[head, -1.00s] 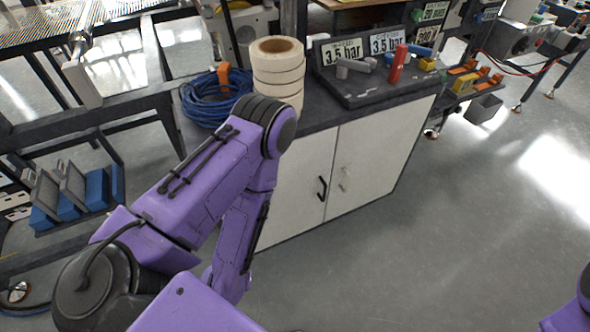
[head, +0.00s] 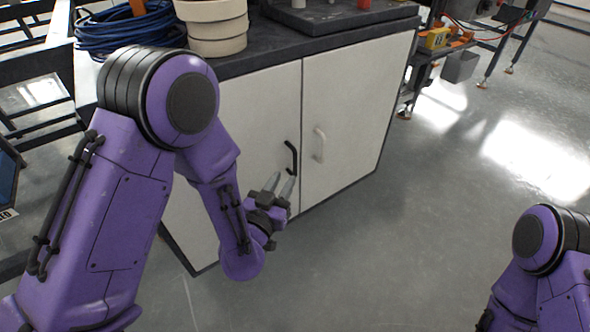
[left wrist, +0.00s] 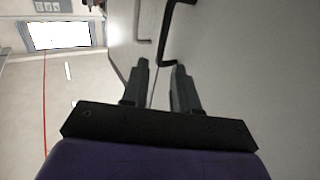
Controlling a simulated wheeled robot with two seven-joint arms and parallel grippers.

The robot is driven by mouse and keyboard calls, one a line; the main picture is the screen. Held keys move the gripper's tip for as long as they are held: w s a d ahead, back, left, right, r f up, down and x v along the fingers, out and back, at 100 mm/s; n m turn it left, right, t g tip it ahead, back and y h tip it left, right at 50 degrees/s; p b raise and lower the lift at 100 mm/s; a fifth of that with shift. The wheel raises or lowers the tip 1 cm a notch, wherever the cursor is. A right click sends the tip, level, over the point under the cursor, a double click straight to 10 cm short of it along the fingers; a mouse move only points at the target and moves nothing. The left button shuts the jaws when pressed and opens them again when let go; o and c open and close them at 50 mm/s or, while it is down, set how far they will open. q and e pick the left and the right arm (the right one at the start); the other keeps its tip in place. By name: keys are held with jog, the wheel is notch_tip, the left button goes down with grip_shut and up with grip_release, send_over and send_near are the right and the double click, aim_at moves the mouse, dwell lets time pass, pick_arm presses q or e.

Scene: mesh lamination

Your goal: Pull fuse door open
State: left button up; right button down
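A white cabinet has two doors, both shut. The left door (head: 262,118) has a black handle (head: 291,158), and the right door (head: 350,110) has a pale grey handle (head: 319,145). No label shows which is the fuse door. My left gripper (head: 280,186) is open and empty, just below and in front of the black handle. In the left wrist view its two fingers (left wrist: 161,66) are apart. The black handle (left wrist: 166,36) lies just beyond the tips, its lower end near the right fingertip; I cannot tell whether they touch. My right gripper is out of view.
The dark cabinet top (head: 290,42) carries a stack of cream rolls (head: 213,25), a blue cable coil (head: 125,30) and a dark tray (head: 335,16). A small grey bin (head: 460,66) is at the back right. The floor (head: 400,230) before the doors is clear.

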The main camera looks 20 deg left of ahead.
aim_at(294, 161)
pick_arm(q)
jog(key=w, duration=0.9)
jog(key=shift+d+b, duration=0.25)
jog(key=shift+b, duration=0.1)
grip_shut()
